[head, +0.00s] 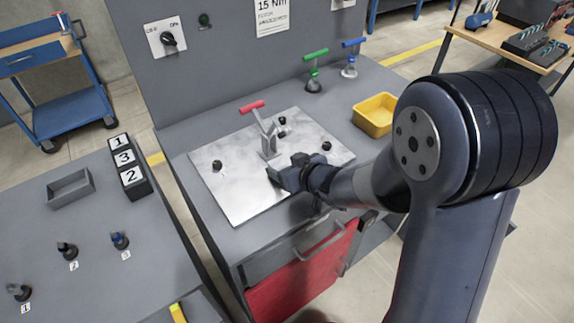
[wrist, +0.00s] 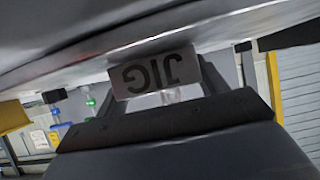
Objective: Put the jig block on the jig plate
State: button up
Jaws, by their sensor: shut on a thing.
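The jig plate (head: 228,197) is a bright metal sheet on the grey bench, with several black knobs and a red-handled toggle clamp (head: 268,135) on it. My gripper (head: 279,177) is low over the plate's front right part, in front of the clamp. In the wrist view it is shut on the jig block (wrist: 155,76), a pale block with JIG on its face, upside down in that picture. The block is close to the metal surface (wrist: 60,50); I cannot tell whether they touch. In the head view my gripper and arm mostly hide the block.
A green-handled clamp (head: 314,72), a blue-handled clamp (head: 350,62) and a yellow bin (head: 374,115) stand behind and right of the plate. A grey side table (head: 85,235) is at the left. The plate's left front area is clear.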

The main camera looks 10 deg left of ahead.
jog(key=shift+f, duration=0.25)
jog(key=o, duration=1.2)
jog(key=shift+r, duration=0.1)
jog(key=shift+o, duration=0.2)
jog(key=shift+d+r, duration=0.15)
jog(key=shift+r, duration=0.15)
jog(key=p+v, duration=0.1)
jog(key=v, duration=0.9)
jog(key=shift+s+p, duration=0.1)
jog(key=shift+p, duration=0.25)
jog(key=shift+v, duration=0.75)
jog(key=shift+d+f, duration=0.1)
